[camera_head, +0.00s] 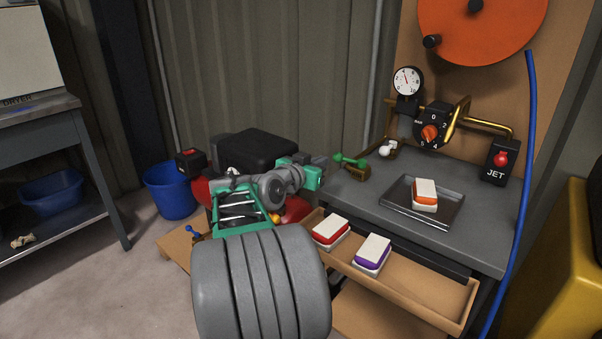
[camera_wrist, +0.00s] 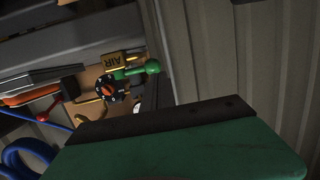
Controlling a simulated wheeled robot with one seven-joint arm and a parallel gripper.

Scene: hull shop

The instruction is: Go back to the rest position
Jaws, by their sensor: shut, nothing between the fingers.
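My arm reaches from the bottom centre of the head view, with a grey ribbed section and teal links. My gripper (camera_head: 317,168) is at its far end, beside the left edge of the grey bench. It is shut and empty, apart from the blocks and the tray. Its fingertips are small and partly hidden in the head view. In the wrist view a broad green part with a dark strip, which looks like part of my gripper, fills the bottom. Beyond it are the green valve handle (camera_wrist: 137,70) and the dial (camera_wrist: 110,88).
The bench (camera_head: 450,230) has an open drawer (camera_head: 425,292) holding a red block (camera_head: 330,231) and a purple block (camera_head: 372,254). A tray (camera_head: 448,218) bears an orange block (camera_head: 425,195). A blue hose (camera_head: 523,170) hangs right. A blue bucket (camera_head: 169,192) stands left.

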